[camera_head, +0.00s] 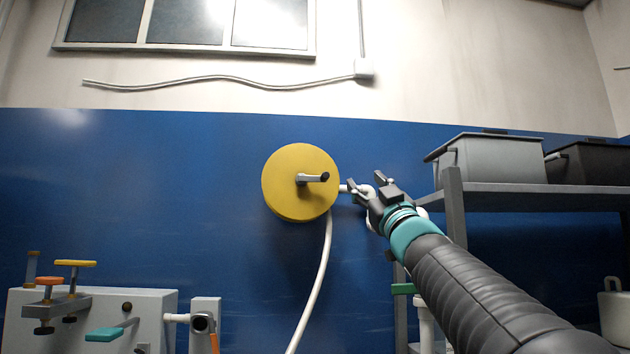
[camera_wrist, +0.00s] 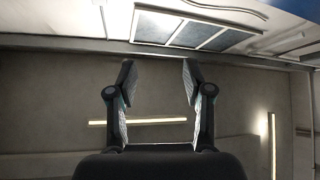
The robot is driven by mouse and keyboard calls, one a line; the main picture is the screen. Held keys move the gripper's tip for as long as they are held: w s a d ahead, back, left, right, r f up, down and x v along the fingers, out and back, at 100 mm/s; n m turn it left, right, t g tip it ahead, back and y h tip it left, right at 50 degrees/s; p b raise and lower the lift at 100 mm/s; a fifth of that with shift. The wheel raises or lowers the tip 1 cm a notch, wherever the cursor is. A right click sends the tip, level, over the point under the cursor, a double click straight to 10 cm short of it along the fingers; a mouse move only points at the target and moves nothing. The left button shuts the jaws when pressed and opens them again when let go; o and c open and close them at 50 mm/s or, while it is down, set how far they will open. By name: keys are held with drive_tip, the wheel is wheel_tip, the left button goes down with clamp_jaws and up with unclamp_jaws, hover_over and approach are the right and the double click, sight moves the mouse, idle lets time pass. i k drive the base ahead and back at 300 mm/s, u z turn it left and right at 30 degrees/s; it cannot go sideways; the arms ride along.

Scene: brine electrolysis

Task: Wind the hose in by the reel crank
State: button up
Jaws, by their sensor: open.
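The yellow hose reel (camera_head: 285,195) is a round disc mounted on the blue wall, in the middle of the head view. The white hose (camera_head: 318,270) hangs from the reel's lower right edge and runs down out of view. My gripper (camera_head: 368,184) is just right of the reel, open, with nothing between its fingers. In the wrist view my open fingers (camera_wrist: 158,82) point towards the ceiling; reel and crank are out of that view.
A grey shelf (camera_head: 530,190) at the right holds a grey bin (camera_head: 492,160) and a dark bin (camera_head: 590,163). A light cabinet (camera_head: 150,310) with several coloured handles stands at lower left. A white pipe fitting sits behind my gripper. The wall left of the reel is clear.

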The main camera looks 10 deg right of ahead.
sight(324, 177)
drive_tip(key=i, duration=0.85)
drive_tip(key=z, duration=0.05)
